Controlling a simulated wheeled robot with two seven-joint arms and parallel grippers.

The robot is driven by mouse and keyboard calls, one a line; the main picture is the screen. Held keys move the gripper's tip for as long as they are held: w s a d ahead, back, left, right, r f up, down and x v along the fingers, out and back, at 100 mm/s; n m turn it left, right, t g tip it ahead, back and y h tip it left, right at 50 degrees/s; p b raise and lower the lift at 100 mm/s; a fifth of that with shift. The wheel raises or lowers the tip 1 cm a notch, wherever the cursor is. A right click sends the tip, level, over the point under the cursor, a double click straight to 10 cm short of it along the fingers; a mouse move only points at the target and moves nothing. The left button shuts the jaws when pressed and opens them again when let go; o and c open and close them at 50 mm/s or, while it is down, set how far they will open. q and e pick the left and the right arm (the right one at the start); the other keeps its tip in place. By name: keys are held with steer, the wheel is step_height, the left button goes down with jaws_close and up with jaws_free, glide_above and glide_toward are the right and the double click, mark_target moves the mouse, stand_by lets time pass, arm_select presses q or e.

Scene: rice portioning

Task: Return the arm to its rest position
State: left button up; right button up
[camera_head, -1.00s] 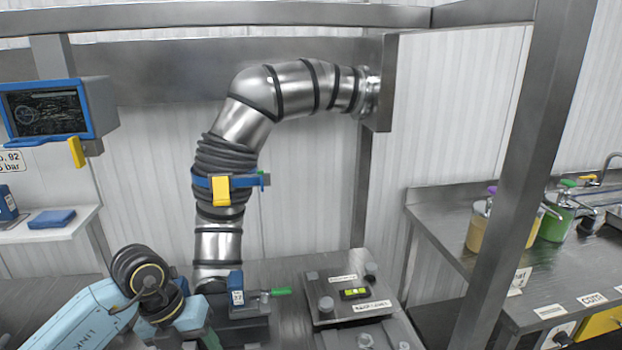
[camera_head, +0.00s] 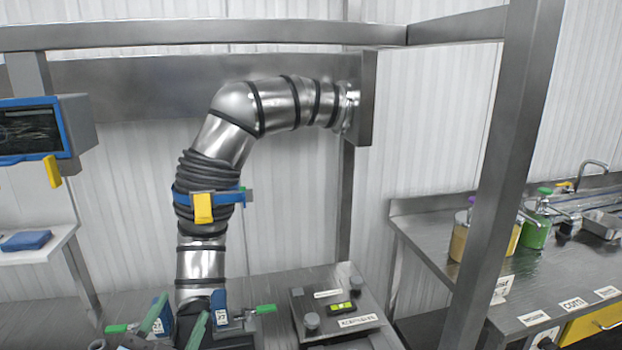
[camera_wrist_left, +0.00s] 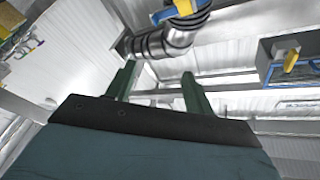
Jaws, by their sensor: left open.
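My left gripper (camera_head: 179,314) shows at the bottom left of the head view, with two green fingers pointing up and spread apart. It is open and nothing is between the fingers. In the left wrist view the same gripper (camera_wrist_left: 158,88) has its two fingers apart, with the steel duct beyond them. The arm behind it is mostly below the head picture's edge. My right gripper is in neither view.
A steel duct (camera_head: 201,264) rises in front. A control box (camera_head: 333,312) sits at its right, and a blue-framed screen (camera_head: 30,130) hangs at far left. A steel post (camera_head: 490,180) stands before the right counter (camera_head: 480,285), which holds yellow and green containers (camera_head: 535,232).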

arm_select(q)
steer(key=s+a+f+n+g+y, duration=0.4)
steer(key=f+n+g, duration=0.1)
steer(key=f, duration=0.3)
steer(key=s+d+f+n+g+h, duration=0.1)
steer(key=s+f+g, duration=0.55)
steer(key=s, duration=0.25)
steer(key=s+d+f+g+h, duration=0.1)
steer(key=s+d+f+g, duration=0.1)
steer(key=s+f+g, duration=0.5)
steer(key=s+f+b, duration=0.2)
steer(key=f, duration=1.2)
steer(key=s+f+b, duration=0.2)
steer(key=f, duration=1.3)
steer(key=s+a+f+b, duration=0.1)
steer(key=s+f+b, duration=0.1)
steer(key=s+f, duration=0.6)
steer(key=s+a+f+b, duration=0.2)
steer(key=s+f, duration=0.6)
steer(key=f, duration=0.3)
steer(key=shift+s+a+f+g, duration=0.25)
steer(key=shift+s+a+g, duration=0.05)
steer(key=shift+s+g, duration=0.1)
